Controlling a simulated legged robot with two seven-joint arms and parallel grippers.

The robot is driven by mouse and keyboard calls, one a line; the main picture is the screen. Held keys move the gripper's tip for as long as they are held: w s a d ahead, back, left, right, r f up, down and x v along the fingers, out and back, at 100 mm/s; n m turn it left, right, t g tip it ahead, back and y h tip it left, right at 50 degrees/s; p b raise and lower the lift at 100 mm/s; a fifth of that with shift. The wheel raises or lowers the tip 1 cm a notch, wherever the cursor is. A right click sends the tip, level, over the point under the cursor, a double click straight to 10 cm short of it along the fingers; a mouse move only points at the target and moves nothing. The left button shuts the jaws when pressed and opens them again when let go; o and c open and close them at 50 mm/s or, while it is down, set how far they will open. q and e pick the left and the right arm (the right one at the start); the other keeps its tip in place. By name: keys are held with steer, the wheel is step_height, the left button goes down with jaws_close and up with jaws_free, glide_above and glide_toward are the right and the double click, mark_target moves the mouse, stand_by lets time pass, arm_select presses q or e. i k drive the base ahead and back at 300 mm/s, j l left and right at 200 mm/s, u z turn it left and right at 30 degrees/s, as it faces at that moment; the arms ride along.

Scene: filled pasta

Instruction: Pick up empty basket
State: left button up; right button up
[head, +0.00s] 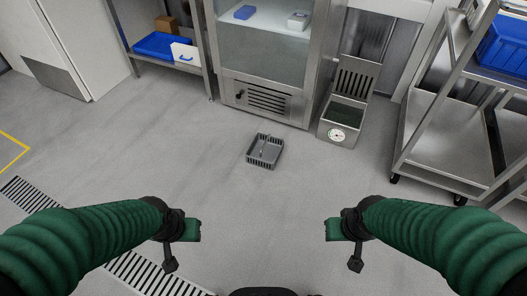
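A small grey basket (265,151) with slotted sides sits on the grey floor in the middle of the head view, in front of a steel cabinet. A thin handle seems to cross its top, and I see nothing clearly inside it. My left gripper (189,240) is at the lower left, nearer to me than the basket and apart from it. My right gripper (340,238) is at the lower right, also nearer and apart from it. Nothing shows held in either gripper. I cannot make out the finger gaps.
A glass-fronted steel cabinet (265,100) stands behind the basket. A steel bin with a dial (338,134) is to its right, and a wheeled steel rack (440,150) further right. A floor drain grate (45,197) is at left. The floor around the basket is clear.

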mark_target(265, 152)
steer(key=i+j, duration=0.2)
steer(key=i, duration=0.35)
steer(key=i+j+u, duration=0.1)
steer(key=i, duration=0.4)
steer(key=i+j, duration=0.3)
steer(key=i, duration=0.25)
steer(key=i+j+u, duration=0.1)
steer(key=i, duration=0.45)
